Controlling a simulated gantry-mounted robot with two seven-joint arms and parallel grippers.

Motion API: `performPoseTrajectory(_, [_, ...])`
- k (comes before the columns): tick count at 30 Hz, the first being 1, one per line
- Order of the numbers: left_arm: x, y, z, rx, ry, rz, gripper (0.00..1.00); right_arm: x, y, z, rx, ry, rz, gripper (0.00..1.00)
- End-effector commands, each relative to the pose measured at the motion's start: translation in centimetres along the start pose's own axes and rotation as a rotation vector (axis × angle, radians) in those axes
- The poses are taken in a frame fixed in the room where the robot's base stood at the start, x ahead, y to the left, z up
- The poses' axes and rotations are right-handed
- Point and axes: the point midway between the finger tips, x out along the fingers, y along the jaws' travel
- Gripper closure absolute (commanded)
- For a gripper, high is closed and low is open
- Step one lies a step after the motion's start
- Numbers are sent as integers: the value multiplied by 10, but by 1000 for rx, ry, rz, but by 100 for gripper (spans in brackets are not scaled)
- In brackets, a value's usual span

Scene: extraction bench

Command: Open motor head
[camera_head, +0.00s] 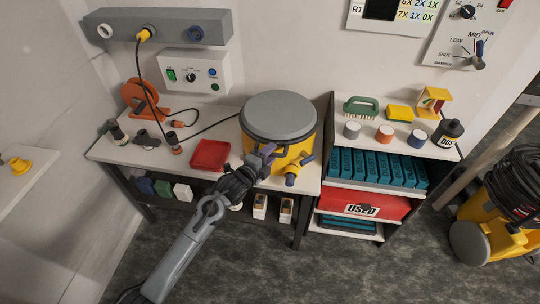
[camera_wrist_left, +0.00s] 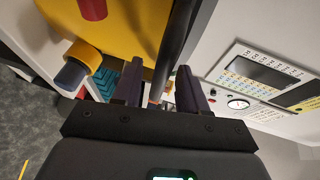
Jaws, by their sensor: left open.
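The motor head is the round grey top (camera_head: 279,116) on a yellow drum (camera_head: 291,157), which stands on the bench. A yellow and blue port (camera_head: 291,179) sticks out of its front. My left gripper (camera_head: 266,156) is at the drum's front left side, just below the grey rim. In the left wrist view the open fingers (camera_wrist_left: 160,88) reach up beside the yellow body (camera_wrist_left: 125,25), with a dark narrow part (camera_wrist_left: 159,75) between them. I cannot tell whether they touch it. The port (camera_wrist_left: 78,68) shows there to the left. My right gripper is in neither view.
A red tray (camera_head: 210,155) lies left of the drum. A black cable runs across the bench to the drum. A shelf rack (camera_head: 322,172) with teal boxes stands close on the right. A wall panel (camera_wrist_left: 255,80) shows in the wrist view.

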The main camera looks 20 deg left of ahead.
Motion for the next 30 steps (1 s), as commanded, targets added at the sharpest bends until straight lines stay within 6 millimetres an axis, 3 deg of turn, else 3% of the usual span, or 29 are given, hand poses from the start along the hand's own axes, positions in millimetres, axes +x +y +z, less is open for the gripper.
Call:
performPoseTrajectory(11, [6,0,0,0,0,0,58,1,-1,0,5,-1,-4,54])
performPoseTrajectory(12, [6,0,0,0,0,0,59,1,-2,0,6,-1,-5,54])
performPoseTrajectory(20, [5,0,0,0,0,0,99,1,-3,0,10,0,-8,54])
performPoseTrajectory(30, [5,-2,0,-1,0,1,100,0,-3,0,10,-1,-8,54])
